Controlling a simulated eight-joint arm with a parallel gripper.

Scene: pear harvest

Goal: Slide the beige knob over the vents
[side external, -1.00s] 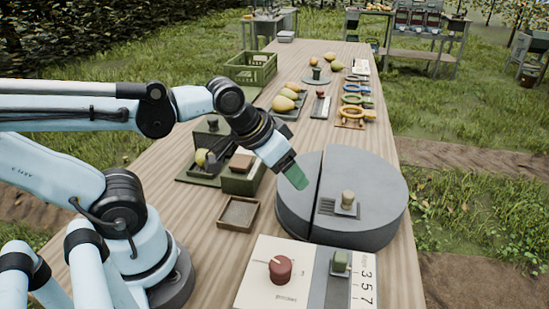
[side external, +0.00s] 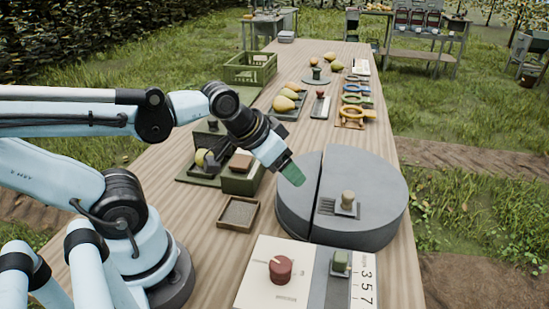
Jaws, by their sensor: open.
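The beige knob (side external: 347,199) stands upright on a small light plate on top of the round grey drum (side external: 375,170). Dark vent slots (side external: 326,206) lie just left of the knob and are not covered by it. My gripper (side external: 293,174) has green fingers and hangs over the left part of the drum, left of the knob and apart from it. No object shows in the gripper. The gap between its fingers is hard to see from this side.
A panel with a red knob (side external: 280,269) and a green knob (side external: 340,262) lies in front of the drum. A small wooden tray (side external: 238,228) and an olive box (side external: 242,180) stand to the left. Pears (side external: 285,103), coloured ring tools (side external: 350,114) and a green crate (side external: 250,68) lie farther back.

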